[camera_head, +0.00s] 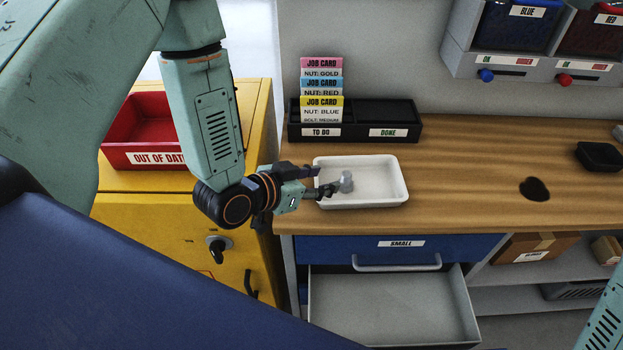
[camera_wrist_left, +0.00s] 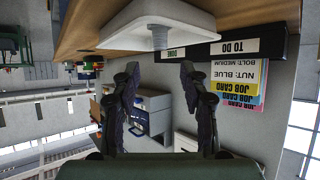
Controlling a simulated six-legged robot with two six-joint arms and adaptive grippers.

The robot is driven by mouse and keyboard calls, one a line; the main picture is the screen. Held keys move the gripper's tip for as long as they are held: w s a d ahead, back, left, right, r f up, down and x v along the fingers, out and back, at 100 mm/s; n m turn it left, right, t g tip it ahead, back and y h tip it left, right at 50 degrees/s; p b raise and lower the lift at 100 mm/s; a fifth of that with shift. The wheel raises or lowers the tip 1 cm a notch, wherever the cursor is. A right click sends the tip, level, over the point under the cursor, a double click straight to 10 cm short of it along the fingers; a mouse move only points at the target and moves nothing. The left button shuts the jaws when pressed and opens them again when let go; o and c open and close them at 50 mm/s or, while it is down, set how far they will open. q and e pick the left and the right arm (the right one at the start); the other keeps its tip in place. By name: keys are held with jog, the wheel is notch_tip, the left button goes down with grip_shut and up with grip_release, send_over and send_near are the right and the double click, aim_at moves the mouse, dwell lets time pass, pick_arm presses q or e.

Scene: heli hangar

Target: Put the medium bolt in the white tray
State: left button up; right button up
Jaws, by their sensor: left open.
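The white tray (camera_head: 390,197) lies on the wooden bench near its front left; it also shows at the top of the left wrist view (camera_wrist_left: 125,22). A small grey bolt (camera_head: 346,182) shows over the tray's left part in the head view, and in front of the tray in the left wrist view (camera_wrist_left: 158,38). I cannot tell whether it rests on the tray floor. My left gripper (camera_head: 324,182) is at the tray's left rim with its fingers apart; in the left wrist view the bolt appears beyond the fingertips (camera_wrist_left: 160,70), clear of both. My right gripper is out of view.
A black card holder (camera_head: 355,133) with job cards (camera_head: 321,88) stands behind the tray. A red bin (camera_head: 128,128) is on the yellow cabinet (camera_head: 180,235) at left. Below the bench edge a grey drawer (camera_head: 395,300) is pulled out. The bench right of the tray is mostly clear.

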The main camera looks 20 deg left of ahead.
pick_arm(q)
jog(key=shift+v, duration=1.15)
